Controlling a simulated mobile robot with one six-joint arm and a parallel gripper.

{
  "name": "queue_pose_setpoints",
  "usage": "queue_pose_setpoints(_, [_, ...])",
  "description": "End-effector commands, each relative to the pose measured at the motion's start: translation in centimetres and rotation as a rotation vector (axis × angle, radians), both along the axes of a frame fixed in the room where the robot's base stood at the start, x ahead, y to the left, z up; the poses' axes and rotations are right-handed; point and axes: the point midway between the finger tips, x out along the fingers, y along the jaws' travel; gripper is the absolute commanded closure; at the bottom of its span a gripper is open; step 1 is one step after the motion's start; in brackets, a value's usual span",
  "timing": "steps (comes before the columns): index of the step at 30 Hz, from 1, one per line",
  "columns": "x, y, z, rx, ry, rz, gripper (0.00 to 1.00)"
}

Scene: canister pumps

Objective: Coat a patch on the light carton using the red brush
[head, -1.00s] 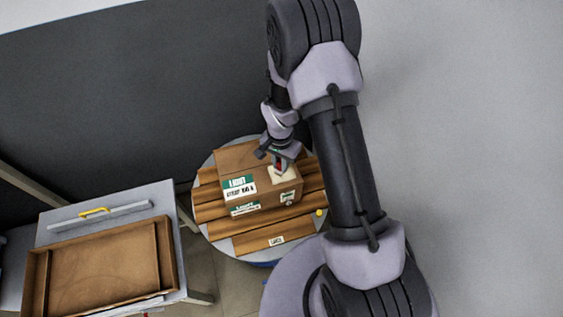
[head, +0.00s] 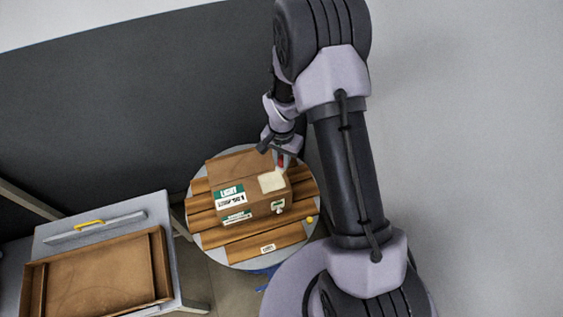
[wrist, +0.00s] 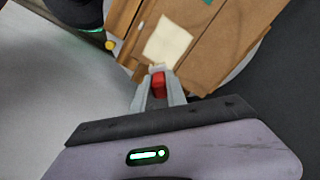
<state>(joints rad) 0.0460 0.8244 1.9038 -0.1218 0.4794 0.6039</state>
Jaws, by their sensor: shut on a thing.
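The light carton (head: 236,187) is a brown box with a green and white "LIGHT" label, standing on wooden slats on a round table. A pale cream patch (head: 272,181) shows on its top near the right edge, and also in the wrist view (wrist: 167,41). My gripper (wrist: 157,91) is shut on the red brush (wrist: 158,84), whose light tip points toward the carton. In the wrist view the tip lies just beside the patch's near edge; I cannot tell whether it touches the carton. In the head view my gripper (head: 282,160) is at the carton's back right.
The round table (head: 235,263) carries wooden slats (head: 211,236) and a small yellow knob (head: 309,219) at its right edge. At left, a grey side table (head: 154,205) holds a brown tray (head: 162,266) and a bar with a yellow handle (head: 89,225).

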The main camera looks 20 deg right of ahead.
Motion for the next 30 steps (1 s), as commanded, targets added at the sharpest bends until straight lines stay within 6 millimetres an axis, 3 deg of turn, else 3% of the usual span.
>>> queue_pose_setpoints(9, [0.4,-0.2,2.6,0.0,-0.001,0.002,1.0])
queue_pose_setpoints(30, [0.3,-0.2,2.6,0.0,-0.001,0.005,1.0])
